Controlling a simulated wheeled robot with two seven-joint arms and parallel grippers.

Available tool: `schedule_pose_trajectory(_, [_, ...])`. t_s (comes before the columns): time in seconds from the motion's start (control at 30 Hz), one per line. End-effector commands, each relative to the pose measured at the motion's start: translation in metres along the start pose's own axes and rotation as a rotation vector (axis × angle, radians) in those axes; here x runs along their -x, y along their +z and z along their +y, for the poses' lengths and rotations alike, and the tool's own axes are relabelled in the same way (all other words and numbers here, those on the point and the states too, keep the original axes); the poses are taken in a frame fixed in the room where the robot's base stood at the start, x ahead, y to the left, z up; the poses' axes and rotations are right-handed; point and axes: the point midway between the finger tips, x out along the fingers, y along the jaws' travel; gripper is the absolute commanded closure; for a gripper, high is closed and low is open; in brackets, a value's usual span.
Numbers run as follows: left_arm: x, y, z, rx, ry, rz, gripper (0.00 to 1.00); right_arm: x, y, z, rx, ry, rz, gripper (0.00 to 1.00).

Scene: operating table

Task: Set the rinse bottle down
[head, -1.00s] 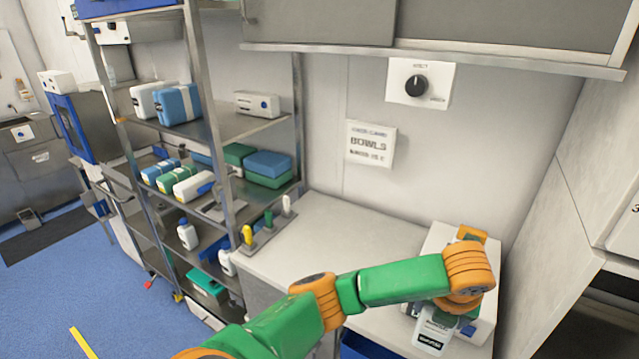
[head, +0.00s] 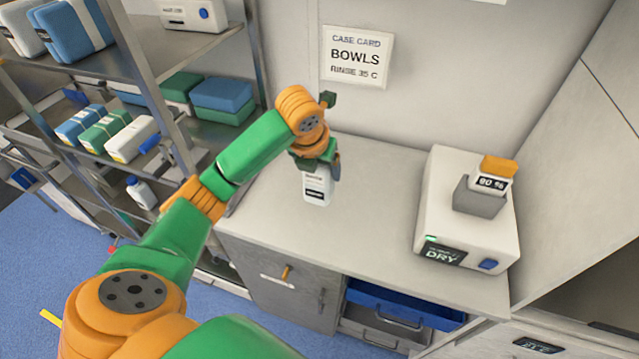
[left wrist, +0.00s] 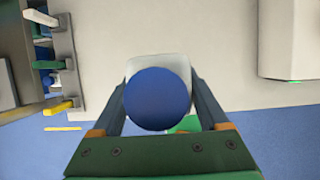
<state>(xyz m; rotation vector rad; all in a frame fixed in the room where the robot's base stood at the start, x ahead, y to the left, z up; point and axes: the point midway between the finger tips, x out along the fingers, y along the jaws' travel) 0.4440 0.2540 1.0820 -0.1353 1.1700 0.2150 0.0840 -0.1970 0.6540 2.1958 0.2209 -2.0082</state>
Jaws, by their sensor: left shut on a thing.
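The rinse bottle (head: 317,190) is white with a dark label band. It is upright over the middle left of the pale counter (head: 375,228) in the head view. My left gripper (head: 320,163) is shut on it near its top from above. In the left wrist view, the bottle's round blue cap (left wrist: 158,98) sits between the two fingers, with its white body (left wrist: 150,66) partly hidden behind. I cannot tell whether its base touches the counter. My right gripper is not in view.
A white device (head: 435,205) reading DRY, with a grey block and an 80 % display, stands at the counter's right. A shelf rack (head: 165,100) stands left. A blue bin (head: 400,300) is below the counter's front edge. Counter between bottle and device is clear.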

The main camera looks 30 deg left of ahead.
Motion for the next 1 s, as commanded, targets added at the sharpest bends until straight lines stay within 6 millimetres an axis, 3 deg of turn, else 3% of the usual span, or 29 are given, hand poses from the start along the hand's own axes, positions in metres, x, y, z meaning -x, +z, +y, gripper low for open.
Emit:
schedule_pose_trajectory(0.13, [-0.037,0.008,0.015,0.002,0.000,0.005,1.00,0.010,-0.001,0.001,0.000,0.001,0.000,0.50])
schedule_pose_trajectory(0.33, [-0.066,0.013,0.026,-0.001,-0.001,0.004,1.00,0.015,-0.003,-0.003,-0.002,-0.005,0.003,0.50])
schedule_pose_trajectory(0.47, [-0.085,0.004,0.025,-0.003,-0.002,0.005,1.00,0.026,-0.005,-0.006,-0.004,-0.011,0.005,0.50])
schedule_pose_trajectory(0.83, [-0.095,0.001,0.025,-0.004,-0.001,-0.001,1.00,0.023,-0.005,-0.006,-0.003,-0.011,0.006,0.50])
schedule_pose_trajectory(0.87, [-0.095,0.000,0.025,-0.004,-0.001,0.001,0.15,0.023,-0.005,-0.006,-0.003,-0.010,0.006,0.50])
schedule_pose_trajectory(0.9, [-0.094,0.000,0.025,-0.004,-0.001,0.001,0.04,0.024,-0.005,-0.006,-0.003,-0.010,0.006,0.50])
schedule_pose_trajectory(0.93, [-0.094,0.000,0.025,-0.004,-0.001,0.001,0.00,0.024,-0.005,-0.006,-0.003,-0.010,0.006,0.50])
schedule_pose_trajectory(1.0, [-0.094,0.001,0.025,-0.004,-0.001,0.001,0.00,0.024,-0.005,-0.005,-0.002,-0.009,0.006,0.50])
